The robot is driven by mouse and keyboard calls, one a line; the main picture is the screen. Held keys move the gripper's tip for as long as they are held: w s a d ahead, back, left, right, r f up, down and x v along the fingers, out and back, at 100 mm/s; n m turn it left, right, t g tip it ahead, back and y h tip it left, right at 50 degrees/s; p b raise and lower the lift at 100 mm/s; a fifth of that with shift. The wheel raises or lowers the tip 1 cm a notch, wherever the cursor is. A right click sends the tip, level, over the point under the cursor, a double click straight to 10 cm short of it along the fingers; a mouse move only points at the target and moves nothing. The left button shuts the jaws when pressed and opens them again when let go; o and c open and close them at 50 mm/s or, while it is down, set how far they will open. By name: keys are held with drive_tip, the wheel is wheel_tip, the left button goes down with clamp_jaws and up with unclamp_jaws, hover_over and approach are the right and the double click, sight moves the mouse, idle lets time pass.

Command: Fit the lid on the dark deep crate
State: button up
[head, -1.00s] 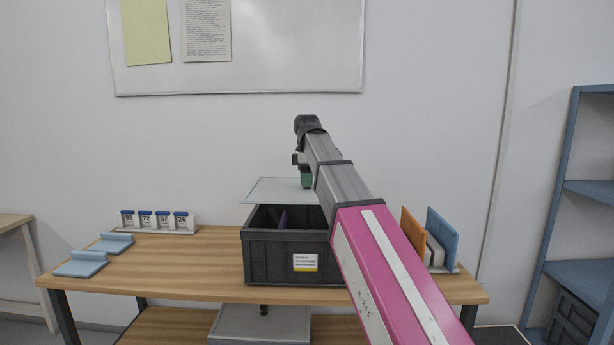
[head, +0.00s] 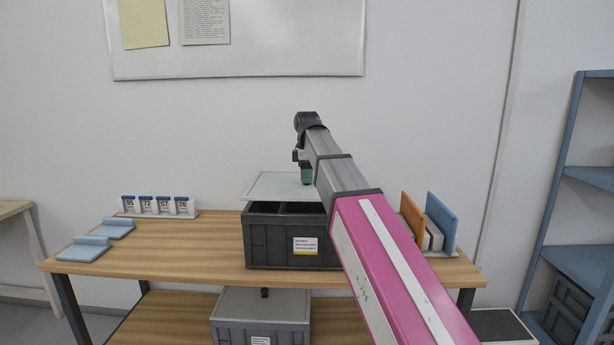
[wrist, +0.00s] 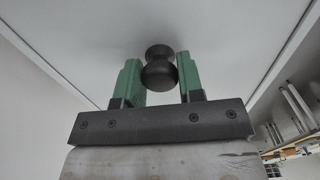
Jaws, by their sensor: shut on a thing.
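The dark deep crate (head: 272,248) stands on the wooden table with a white and yellow label on its front. The flat grey lid (head: 278,187) is just above the crate, with a dark gap along the front showing the inside. My gripper (head: 307,174) is over the lid, partly hidden by my arm. In the wrist view, my gripper (wrist: 160,76) has its green fingers on either side of the lid's black knob (wrist: 159,66), shut on it. The lid (wrist: 110,30) fills much of that view. Whether the lid's back edge touches the crate is hidden.
A row of numbered blocks (head: 158,205) and blue angled pieces (head: 84,249) are on the left of the table (head: 180,262). A rack with orange and blue boards (head: 440,222) is on the right. Another lidded crate (head: 260,320) sits on the lower shelf.

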sight(307, 185)
drive_tip(key=shift+f, duration=2.05)
idle(0.5)
drive_tip(key=o, duration=1.2)
drive_tip(key=shift+r, duration=0.15)
wheel_tip(307, 185, up, 9)
drive_tip(key=shift+w+f, duration=0.1)
drive_tip(key=shift+r, duration=0.9)
